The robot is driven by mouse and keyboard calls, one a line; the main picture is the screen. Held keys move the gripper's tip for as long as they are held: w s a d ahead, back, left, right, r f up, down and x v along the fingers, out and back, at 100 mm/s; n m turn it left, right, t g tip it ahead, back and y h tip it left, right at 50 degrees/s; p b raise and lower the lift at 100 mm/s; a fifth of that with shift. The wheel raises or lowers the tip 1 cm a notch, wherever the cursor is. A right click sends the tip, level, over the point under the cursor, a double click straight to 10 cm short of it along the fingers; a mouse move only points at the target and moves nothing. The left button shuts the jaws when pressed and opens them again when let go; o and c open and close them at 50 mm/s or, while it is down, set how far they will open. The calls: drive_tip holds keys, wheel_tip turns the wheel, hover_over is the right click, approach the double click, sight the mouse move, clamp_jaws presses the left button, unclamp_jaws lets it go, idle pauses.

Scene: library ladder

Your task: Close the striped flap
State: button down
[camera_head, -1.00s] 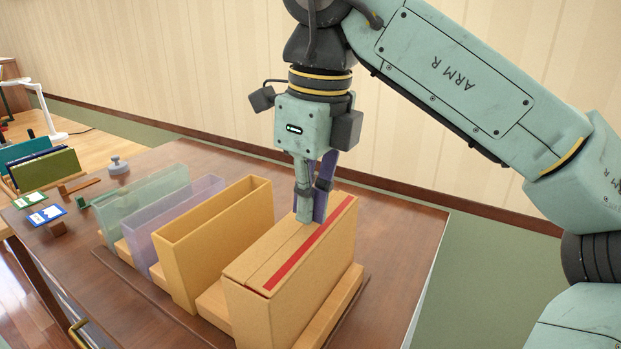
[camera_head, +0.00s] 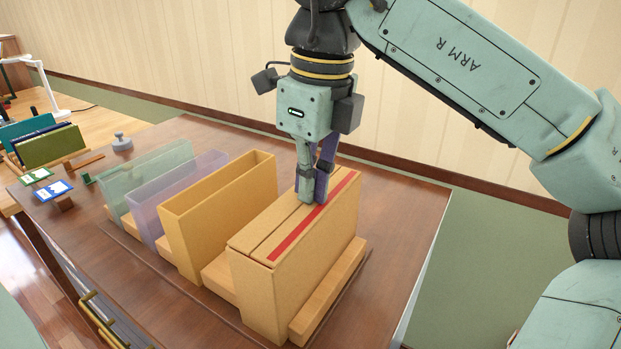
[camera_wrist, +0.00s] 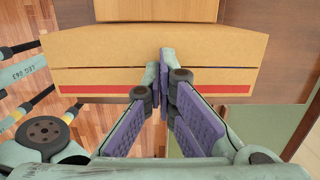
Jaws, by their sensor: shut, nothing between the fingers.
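The flap with the red stripe (camera_head: 315,222) lies flat along the top of the tan cardboard box (camera_head: 300,270), at the right end of the row. A plain flap (camera_head: 262,234) lies beside it, with a thin seam between them. In the wrist view the striped flap (camera_wrist: 90,82) spans the picture, its red stripe along the lower edge. My gripper (camera_head: 312,199) points down over the box top, shut and empty, its tips at or very near the flaps. In the wrist view my gripper (camera_wrist: 163,58) covers the middle of the seam. I cannot tell whether the tips touch.
An open yellow box (camera_head: 220,205), a purple clear box (camera_head: 170,195) and a green clear box (camera_head: 150,175) stand to the left on the brown table (camera_head: 395,215). Cards (camera_head: 50,190) and a grey knob (camera_head: 122,142) lie farther left. The table is clear behind the boxes.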

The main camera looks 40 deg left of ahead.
drive_tip(key=shift+a+r+p, duration=0.2)
drive_tip(key=shift+r+p, duration=0.2)
drive_tip(key=shift+p, duration=0.3)
wheel_tip(320, 180, up, 7)
drive_tip(key=shift+d+r, duration=0.15)
drive_tip(key=shift+d, duration=0.2)
